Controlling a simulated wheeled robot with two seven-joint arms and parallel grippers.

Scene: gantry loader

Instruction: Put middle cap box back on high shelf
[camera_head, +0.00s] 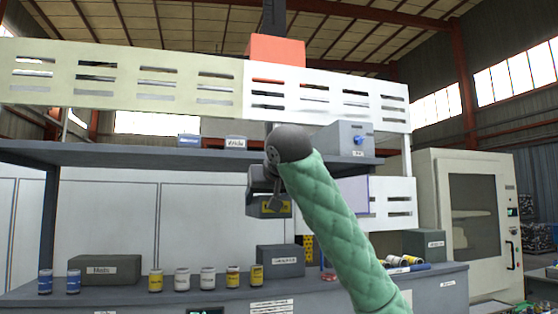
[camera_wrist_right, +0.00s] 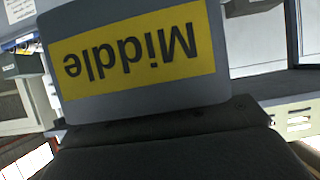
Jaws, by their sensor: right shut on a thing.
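The middle cap box is grey with a yellow label (camera_head: 270,208). It hangs in the air just below the front edge of the high shelf (camera_head: 110,156), in front of the wall and above the bench. In the right wrist view the box (camera_wrist_right: 85,105) fills the upper middle, and its yellow label reads "Middle" upside down. My right gripper (camera_head: 268,192) is shut on the box; its fingertips are largely hidden by the wrist in the head view. My left gripper is in neither view.
Bare shelf lies left of the small boxes. Several jars (camera_head: 182,279) and grey boxes (camera_head: 104,269) stand on the bench (camera_head: 130,299). A slotted panel (camera_head: 120,78) hangs above.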

